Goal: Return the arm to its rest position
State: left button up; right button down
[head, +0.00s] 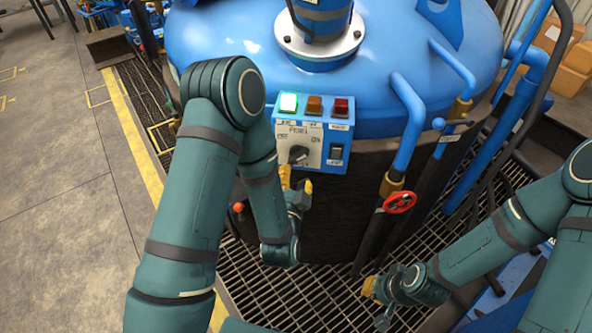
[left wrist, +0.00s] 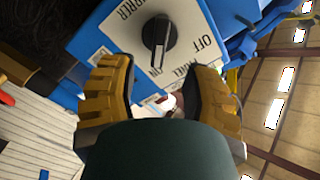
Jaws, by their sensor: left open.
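My left gripper (head: 296,182) is just below the blue control box of the furnace, close to its black rotary knob (head: 299,154). In the left wrist view the left gripper (left wrist: 160,95) is open, its yellow-brown fingers apart. The knob (left wrist: 159,40) is beyond the fingertips, with nothing between the fingers. My right gripper (head: 378,292) is low at the right, over the grating. Its fingertips are too small and turned to tell whether it is open.
The control box (head: 334,159) has a lit green lamp (head: 288,102), amber and red lamps, and a black switch. The blue furnace lid (head: 215,35) is behind. Pipes and a red valve wheel (head: 399,203) stand right of the box. Open floor (head: 60,180) is at left.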

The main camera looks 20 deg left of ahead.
dwell(0.5)
pick_arm(q)
notch_tip(320, 180, down, 8)
jog(key=s+d+n+g+h, duration=0.1)
jog(key=s+n+g+h, duration=0.15)
jog(key=g, duration=0.25)
jog(key=s+d+f+n+g+h, duration=0.2)
jog(key=s+f+n+g, duration=0.1)
jog(key=s, duration=0.4)
jog(key=s+d+f+n+g+h, duration=0.2)
jog(key=s+f+g, duration=0.3)
jog(key=g, duration=0.3)
jog(key=shift+s+f+n, duration=0.25)
jog(key=shift+s+n, duration=0.6)
jog(key=shift+d, duration=0.1)
